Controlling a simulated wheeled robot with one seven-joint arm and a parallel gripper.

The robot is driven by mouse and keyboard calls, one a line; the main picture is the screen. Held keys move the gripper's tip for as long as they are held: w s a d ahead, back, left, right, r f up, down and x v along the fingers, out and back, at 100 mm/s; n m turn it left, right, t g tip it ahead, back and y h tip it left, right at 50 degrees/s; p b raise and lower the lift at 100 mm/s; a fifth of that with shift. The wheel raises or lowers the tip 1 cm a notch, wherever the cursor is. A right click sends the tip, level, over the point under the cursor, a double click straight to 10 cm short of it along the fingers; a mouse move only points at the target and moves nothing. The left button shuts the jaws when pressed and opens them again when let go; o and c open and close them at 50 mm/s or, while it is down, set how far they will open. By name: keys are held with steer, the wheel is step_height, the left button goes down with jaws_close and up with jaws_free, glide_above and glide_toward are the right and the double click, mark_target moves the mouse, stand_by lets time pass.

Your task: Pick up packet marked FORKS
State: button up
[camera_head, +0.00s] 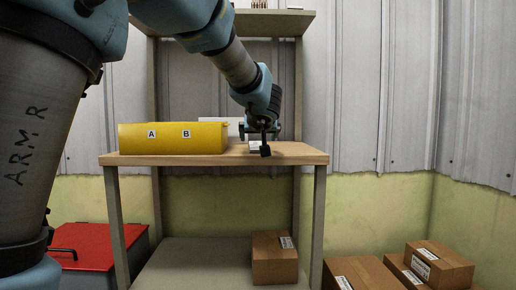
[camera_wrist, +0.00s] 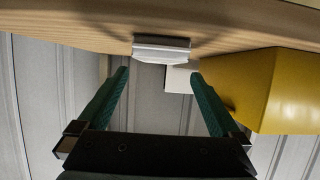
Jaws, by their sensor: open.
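A small whitish packet (camera_head: 255,146) lies on the wooden shelf top, right of the yellow box. Its print is too small to read, so I cannot tell whether it says FORKS. In the wrist view, the pale packet (camera_wrist: 162,47) is at the shelf, ahead of my fingertips and roughly centred between them. My gripper (camera_head: 264,145) is over the shelf at the packet and partly hides it. In the wrist view my gripper (camera_wrist: 160,76) shows two green fingers spread apart, with nothing between them.
The shelf top (camera_head: 300,153) is clear at right. Cardboard boxes (camera_head: 274,258) sit below.

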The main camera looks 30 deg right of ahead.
steer(key=shift+p+x, duration=0.55)
steer(key=shift+x, duration=2.6)
steer(key=shift+s+d+f, duration=0.1)
steer(key=c, duration=1.3)
